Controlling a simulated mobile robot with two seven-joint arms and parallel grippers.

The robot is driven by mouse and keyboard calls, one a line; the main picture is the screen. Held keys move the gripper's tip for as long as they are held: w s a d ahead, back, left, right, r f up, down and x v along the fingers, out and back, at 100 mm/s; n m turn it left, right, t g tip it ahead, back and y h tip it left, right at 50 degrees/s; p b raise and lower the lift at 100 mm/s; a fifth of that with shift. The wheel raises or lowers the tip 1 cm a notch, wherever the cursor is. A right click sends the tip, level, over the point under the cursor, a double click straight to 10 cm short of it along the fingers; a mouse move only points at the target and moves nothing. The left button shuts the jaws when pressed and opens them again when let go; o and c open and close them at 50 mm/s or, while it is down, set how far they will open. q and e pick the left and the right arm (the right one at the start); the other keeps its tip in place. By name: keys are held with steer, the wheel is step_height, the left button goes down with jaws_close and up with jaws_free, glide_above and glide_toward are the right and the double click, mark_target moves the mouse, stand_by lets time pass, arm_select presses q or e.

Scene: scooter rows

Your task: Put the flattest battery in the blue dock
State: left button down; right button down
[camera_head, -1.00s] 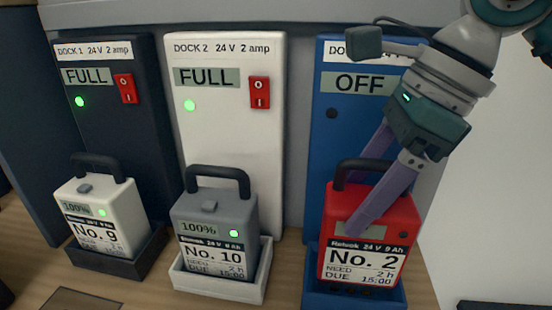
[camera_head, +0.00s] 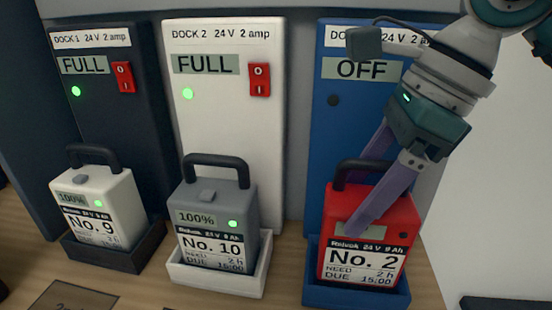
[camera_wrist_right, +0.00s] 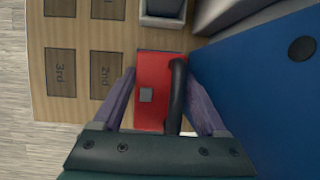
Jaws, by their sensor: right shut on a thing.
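The red battery No. 2 (camera_head: 365,248) stands upright in the tray of the blue dock (camera_head: 318,292), whose display (camera_head: 360,69) reads OFF. My right gripper (camera_head: 352,190) is shut on the red battery. In the right wrist view, its purple fingers (camera_wrist_right: 160,100) lie on either side of the red battery (camera_wrist_right: 150,105) and its black handle (camera_wrist_right: 177,95). The red battery's own display is partly covered by a finger. My left gripper is not in view.
Dock 1 (camera_head: 140,258), dark, holds a white battery No. 9 (camera_head: 100,205) at 100%. Dock 2 (camera_head: 262,270), white, holds a grey battery No. 10 (camera_head: 215,215) at 100%. Both docks read FULL. The wrist view shows marked squares including 2nd (camera_wrist_right: 106,75) and 3rd (camera_wrist_right: 60,73).

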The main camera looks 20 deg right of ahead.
steer(key=shift+f+b, duration=0.4)
steer(key=shift+b, duration=0.05)
steer(key=shift+c, duration=0.9)
jaws_free()
steer(key=shift+w, duration=0.1)
steer(key=shift+o, duration=0.9)
steer(key=shift+f, duration=0.15)
steer(key=v, duration=1)
steer(key=p+v, duration=0.4)
steer(key=v, duration=0.5)
steer(key=shift+p, duration=0.4)
steer(key=shift+d, duration=0.15)
